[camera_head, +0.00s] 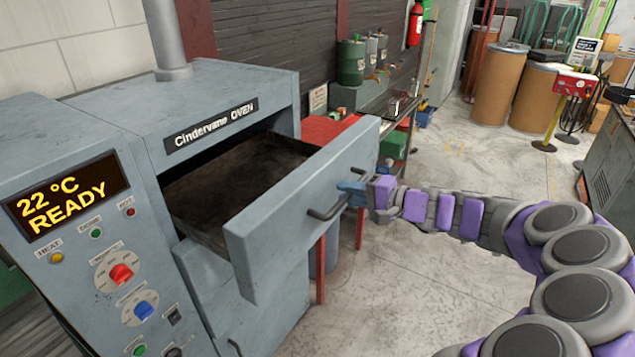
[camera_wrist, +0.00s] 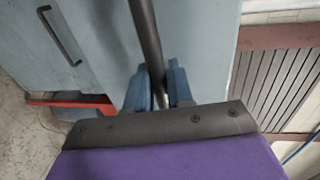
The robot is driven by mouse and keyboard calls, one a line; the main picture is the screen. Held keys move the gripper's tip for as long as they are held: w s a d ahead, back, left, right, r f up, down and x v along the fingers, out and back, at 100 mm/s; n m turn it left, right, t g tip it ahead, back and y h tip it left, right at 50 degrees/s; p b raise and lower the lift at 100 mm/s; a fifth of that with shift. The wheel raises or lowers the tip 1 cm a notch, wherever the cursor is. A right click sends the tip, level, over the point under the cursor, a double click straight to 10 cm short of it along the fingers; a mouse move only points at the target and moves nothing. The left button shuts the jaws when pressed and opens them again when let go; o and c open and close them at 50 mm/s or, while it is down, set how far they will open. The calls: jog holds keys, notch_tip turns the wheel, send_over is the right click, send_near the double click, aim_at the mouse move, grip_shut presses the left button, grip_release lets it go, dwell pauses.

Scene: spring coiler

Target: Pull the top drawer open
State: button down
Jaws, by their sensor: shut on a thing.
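The top drawer (camera_head: 301,209) of the grey-blue oven is pulled out, and its dark interior tray (camera_head: 240,185) shows. A dark bar handle (camera_head: 329,208) runs along the drawer's front. My gripper (camera_head: 353,190) is at the right end of this handle. In the wrist view, the blue fingers of my gripper (camera_wrist: 158,90) sit on either side of the handle bar (camera_wrist: 146,40) and are shut on it. The fingers hide part of the bar.
The oven's control panel (camera_head: 100,240) reads 22 °C READY. A second handle (camera_head: 235,347) shows lower on the oven. Brown drums (camera_head: 495,82) stand far back. The concrete floor (camera_head: 390,290) in front is clear.

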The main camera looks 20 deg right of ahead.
jog(key=f+v, duration=0.1)
jog(key=v, duration=0.6)
jog(key=shift+s+d+f, duration=0.25)
jog(key=shift+s+f, duration=0.1)
jog(key=shift+f, duration=0.05)
jog(key=c, duration=1.2)
grip_release()
jog(key=shift+w, duration=0.1)
jog(key=shift+r, duration=0.1)
jog(key=p+v, duration=0.2)
jog(key=v, duration=1.5)
jog(key=shift+d+p, duration=0.2)
jog(key=shift+p, duration=0.15)
